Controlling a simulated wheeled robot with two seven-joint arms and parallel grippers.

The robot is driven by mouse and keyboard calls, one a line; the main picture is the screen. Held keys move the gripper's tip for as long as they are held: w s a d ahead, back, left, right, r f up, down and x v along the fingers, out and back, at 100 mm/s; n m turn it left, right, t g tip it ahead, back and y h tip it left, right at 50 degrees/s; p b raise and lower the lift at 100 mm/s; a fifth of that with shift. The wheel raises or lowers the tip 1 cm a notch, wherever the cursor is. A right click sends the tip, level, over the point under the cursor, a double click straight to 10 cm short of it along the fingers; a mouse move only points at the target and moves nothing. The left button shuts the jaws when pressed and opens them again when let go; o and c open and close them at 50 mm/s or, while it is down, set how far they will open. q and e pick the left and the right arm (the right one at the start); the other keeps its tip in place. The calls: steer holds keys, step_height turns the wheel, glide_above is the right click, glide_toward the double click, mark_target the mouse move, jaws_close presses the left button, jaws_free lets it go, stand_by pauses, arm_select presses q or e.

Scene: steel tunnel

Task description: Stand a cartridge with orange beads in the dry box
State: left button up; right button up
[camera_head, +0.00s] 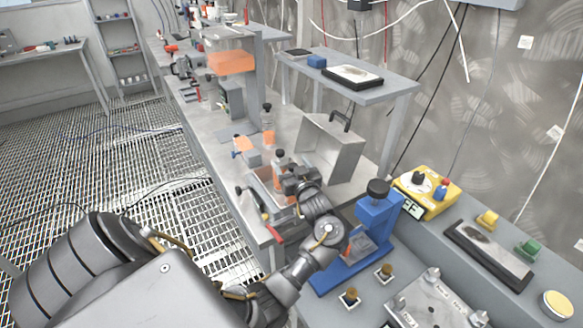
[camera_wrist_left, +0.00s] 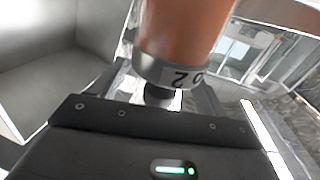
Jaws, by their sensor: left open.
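A cartridge with orange beads and a dark cap (camera_head: 280,168) stands upright at the clear-walled box (camera_head: 252,187), which may be the dry box. My left gripper (camera_head: 284,180) is open right at this cartridge. In the left wrist view an orange cartridge with a grey end band and a label (camera_wrist_left: 185,35) fills the space just ahead of the jaws. Contact with the fingers cannot be told. Another capped orange cartridge (camera_head: 268,128) stands farther back on the bench. My wrist hides part of the clear-walled box. My right gripper is out of view.
An open grey metal case with a handle (camera_head: 341,160) stands close to the right of my left gripper. A blue press-like stand (camera_head: 373,215) and a yellow device (camera_head: 428,192) are nearer right. A raised shelf (camera_head: 390,88) stands behind. Tools lie along the bench's left edge.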

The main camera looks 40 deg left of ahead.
arm_select(q)
steer(key=b+v, duration=0.1)
steer(key=v, duration=0.6)
steer(key=shift+s+d+f, duration=0.1)
steer(key=shift+d, duration=0.1)
